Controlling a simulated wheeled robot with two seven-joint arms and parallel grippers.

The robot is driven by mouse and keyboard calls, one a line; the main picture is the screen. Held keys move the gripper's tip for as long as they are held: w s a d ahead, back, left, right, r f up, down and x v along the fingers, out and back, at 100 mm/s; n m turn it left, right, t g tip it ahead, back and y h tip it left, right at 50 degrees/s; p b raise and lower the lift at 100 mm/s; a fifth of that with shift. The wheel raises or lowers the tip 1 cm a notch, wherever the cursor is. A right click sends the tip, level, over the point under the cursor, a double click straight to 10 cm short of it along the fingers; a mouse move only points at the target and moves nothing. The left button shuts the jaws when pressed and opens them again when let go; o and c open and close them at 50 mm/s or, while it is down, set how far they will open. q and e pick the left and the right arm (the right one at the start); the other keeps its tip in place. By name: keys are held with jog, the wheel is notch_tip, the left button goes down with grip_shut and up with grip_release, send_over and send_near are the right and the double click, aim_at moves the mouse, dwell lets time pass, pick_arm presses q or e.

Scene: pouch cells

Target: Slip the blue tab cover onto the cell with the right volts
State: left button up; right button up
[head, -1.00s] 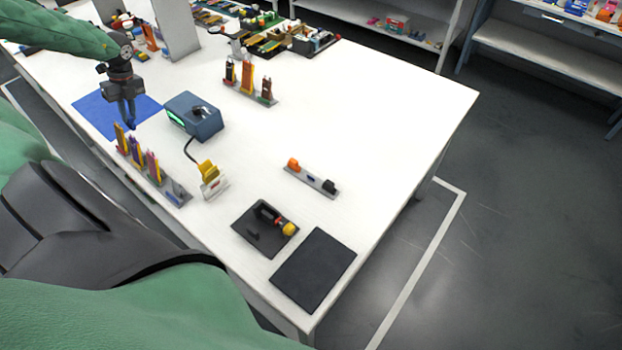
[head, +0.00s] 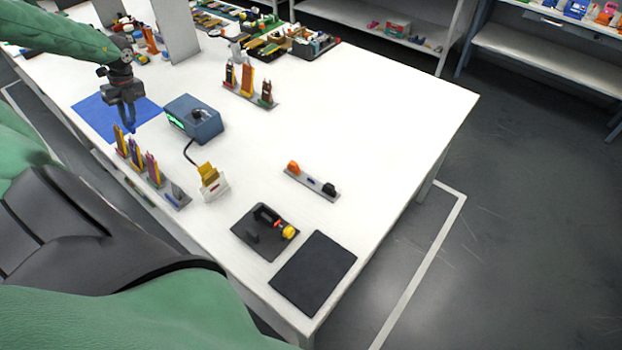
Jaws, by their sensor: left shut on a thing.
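My left gripper (head: 128,122) is shut, pointing down over the blue mat, just behind the front rack. A small dark-blue piece, which looks like the blue tab cover (head: 131,128), shows at its fingertips; it is partly hidden and hard to make out. The front rack (head: 176,196) holds upright cells: an orange-yellow cell (head: 120,139), a purple cell (head: 136,153) and a pink cell (head: 153,169). The back rack (head: 236,91) holds a dark cell (head: 230,73), an orange cell (head: 247,78) and a brown cell (head: 267,91). Voltage labels are too small to read. My right gripper is not in view.
A blue-grey meter (head: 195,120) with a green display is cabled to a yellow piece (head: 208,173) in a pale stand. A rail (head: 312,181) carries an orange cover (head: 294,167) and a black cover (head: 329,189). Dark pads lie at the front; the table's right side is clear.

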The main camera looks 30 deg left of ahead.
aim_at(129, 119)
pick_arm(q)
jog(key=shift+b+x, duration=0.5)
jog(key=shift+x, duration=0.55)
jog(key=shift+b+x, duration=0.55)
jog(key=shift+x, duration=0.3)
dwell(0.3)
jog(key=o, duration=0.7)
jog(key=shift+o, duration=0.7)
jog(key=shift+r, duration=0.15)
jog(key=shift+p+v, duration=0.65)
jog(key=shift+v, duration=1.7)
jog(key=shift+r+p, duration=0.85)
jog(key=shift+r, duration=1.65)
